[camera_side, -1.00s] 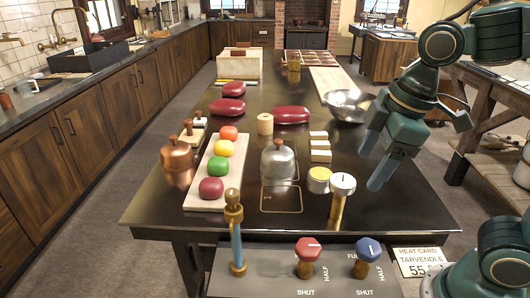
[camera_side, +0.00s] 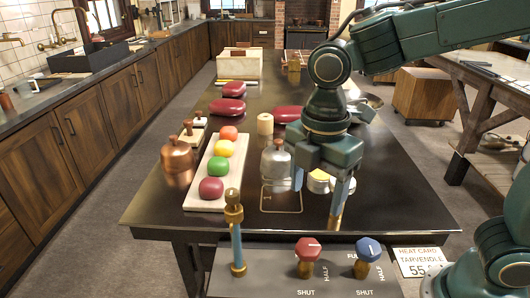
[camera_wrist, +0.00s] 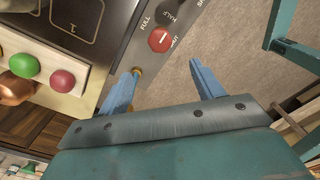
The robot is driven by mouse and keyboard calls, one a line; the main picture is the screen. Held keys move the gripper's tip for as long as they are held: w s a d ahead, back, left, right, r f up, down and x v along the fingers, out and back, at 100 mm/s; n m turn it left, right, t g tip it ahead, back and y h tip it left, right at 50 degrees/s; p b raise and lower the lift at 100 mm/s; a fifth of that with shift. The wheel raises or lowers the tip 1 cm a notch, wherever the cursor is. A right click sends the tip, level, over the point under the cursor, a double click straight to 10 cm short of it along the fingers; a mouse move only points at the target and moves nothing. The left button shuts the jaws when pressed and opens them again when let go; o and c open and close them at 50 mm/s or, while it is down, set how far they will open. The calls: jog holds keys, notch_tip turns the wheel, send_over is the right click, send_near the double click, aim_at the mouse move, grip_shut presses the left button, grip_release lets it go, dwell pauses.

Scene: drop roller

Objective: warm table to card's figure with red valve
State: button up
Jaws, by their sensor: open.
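The red valve (camera_side: 308,247) stands on the grey front panel (camera_side: 270,272), its white mark pointing roughly right, toward HALF, in the side view. It also shows in the wrist view (camera_wrist: 160,39), beyond and between the fingertips. A blue column with a brass top (camera_side: 236,230) stands left of the red valve. My gripper (camera_side: 318,192) is open and empty, fingers down, above the table's front part. It also shows in the wrist view (camera_wrist: 163,74).
The blue valve (camera_side: 367,250) stands right of the red one. A steel lidded pot (camera_side: 276,160), a white board (camera_side: 203,196) with coloured balls and a copper pot (camera_side: 177,162) stand to the left. A yellow-topped can (camera_side: 318,181) is partly hidden behind my gripper.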

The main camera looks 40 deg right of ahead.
aim_at(308, 246)
notch_tip(308, 246, down, 14)
jog(key=shift+r, duration=0.25)
dwell(0.5)
jog(key=c, duration=1)
